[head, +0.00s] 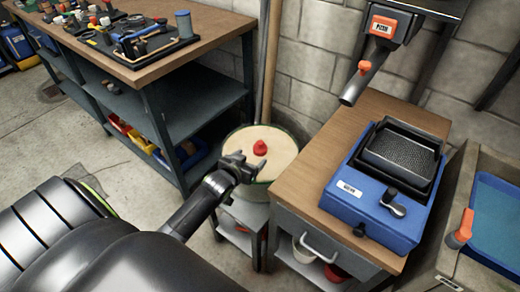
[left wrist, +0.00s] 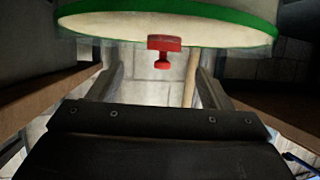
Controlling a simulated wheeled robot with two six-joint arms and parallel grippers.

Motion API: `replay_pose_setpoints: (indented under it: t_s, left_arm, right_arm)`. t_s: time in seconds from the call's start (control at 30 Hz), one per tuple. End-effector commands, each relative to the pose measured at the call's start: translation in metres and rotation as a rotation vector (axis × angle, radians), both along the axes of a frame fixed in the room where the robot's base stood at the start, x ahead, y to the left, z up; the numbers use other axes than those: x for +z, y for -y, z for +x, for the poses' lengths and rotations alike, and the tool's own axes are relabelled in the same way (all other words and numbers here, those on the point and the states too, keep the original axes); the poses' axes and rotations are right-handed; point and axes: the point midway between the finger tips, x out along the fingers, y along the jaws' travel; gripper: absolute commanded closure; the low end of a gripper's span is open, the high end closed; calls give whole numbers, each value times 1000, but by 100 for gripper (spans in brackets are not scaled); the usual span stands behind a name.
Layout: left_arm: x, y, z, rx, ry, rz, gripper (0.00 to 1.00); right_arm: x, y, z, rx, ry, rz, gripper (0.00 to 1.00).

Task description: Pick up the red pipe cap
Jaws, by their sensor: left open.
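The red pipe cap (head: 260,148) sits on a round, cream-coloured top with a dark green rim (head: 286,171). It also shows in the left wrist view (left wrist: 163,51), where the scene appears upside down and the cap has a wide end and a narrower stem. My left gripper (head: 241,166) is open and empty, at the near left edge of the round top, just short of the cap. In the left wrist view the cap lies between the lines of the two fingers (left wrist: 160,76), apart from both. My right gripper is not in view.
A workbench (head: 150,70) with tools stands at the upper left. A wooden-topped cabinet (head: 310,187) with a blue device (head: 377,205) stands close on the right. A pole (head: 268,60) rises behind the round top.

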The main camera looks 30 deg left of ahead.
Motion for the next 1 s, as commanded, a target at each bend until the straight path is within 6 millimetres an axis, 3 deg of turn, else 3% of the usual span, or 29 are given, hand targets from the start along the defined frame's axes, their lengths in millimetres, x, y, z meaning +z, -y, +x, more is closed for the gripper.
replay_pose_setpoints:
  t_s: [0.7,1.0]
  left_arm:
    - [-28,-13,63,0,1,0,28]
    - [-31,-14,70,0,0,0,28]
  right_arm:
    - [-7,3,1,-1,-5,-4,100]
    - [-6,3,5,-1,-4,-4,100]
